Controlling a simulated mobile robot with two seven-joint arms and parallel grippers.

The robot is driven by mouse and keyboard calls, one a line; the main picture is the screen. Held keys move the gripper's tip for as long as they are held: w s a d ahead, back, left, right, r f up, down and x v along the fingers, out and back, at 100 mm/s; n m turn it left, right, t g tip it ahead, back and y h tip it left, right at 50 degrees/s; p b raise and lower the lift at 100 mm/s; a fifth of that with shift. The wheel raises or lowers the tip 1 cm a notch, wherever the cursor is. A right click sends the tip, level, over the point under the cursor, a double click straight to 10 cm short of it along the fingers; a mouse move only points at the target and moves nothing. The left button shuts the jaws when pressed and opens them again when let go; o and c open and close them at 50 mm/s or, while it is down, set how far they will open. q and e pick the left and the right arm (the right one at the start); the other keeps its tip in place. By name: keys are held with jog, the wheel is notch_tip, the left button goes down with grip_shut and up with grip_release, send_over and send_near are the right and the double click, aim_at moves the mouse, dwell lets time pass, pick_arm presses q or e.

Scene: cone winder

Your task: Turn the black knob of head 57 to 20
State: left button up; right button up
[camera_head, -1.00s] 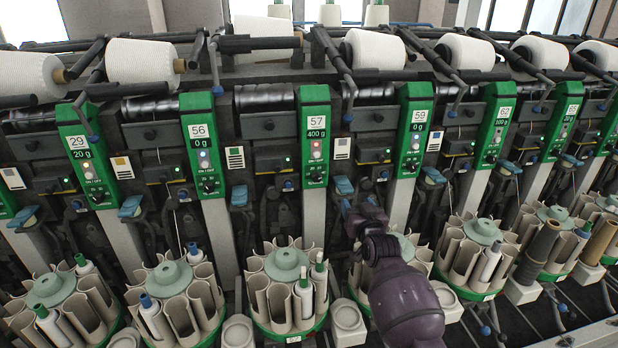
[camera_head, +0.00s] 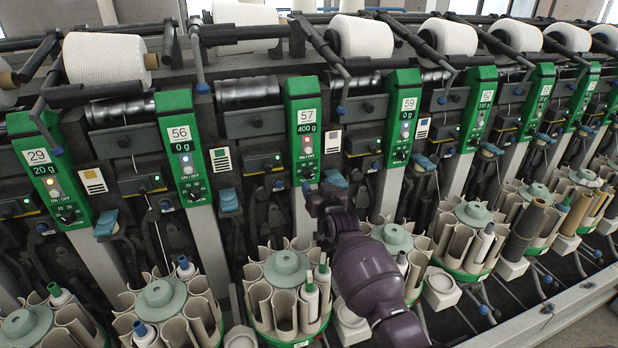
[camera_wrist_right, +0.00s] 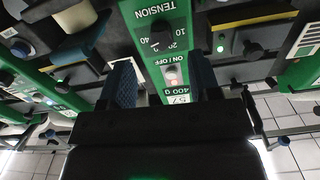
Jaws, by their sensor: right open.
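The green panel of head 57 (camera_head: 303,115) stands near the middle of the head view, with a "57" label and a "400 g" display. Its black knob (camera_head: 307,171) is low on the panel, just above my right gripper (camera_head: 325,192). In the right wrist view the panel is upside down; the black knob (camera_wrist_right: 161,39) sits under the word TENSION, with 40, 20 and 10 around it. Its exact setting is too small to read. My right gripper (camera_wrist_right: 163,75) is open and empty, its two fingers on either side of the panel's line, short of the knob. My left gripper is out of view.
Green panels of head 56 (camera_head: 183,150) and head 59 (camera_head: 403,125) flank head 57. A blue lever (camera_head: 335,178) is close to the right gripper. Below stands a round bobbin magazine (camera_head: 287,265) with cream tubes. White yarn cones (camera_head: 362,37) line the top.

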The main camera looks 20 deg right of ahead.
aim_at(310, 176)
jog(key=w, duration=0.4)
jog(key=shift+a, duration=0.15)
jog(key=shift+w+b, duration=0.3)
jog(key=shift+w, duration=0.45)
jog(key=c, duration=0.9)
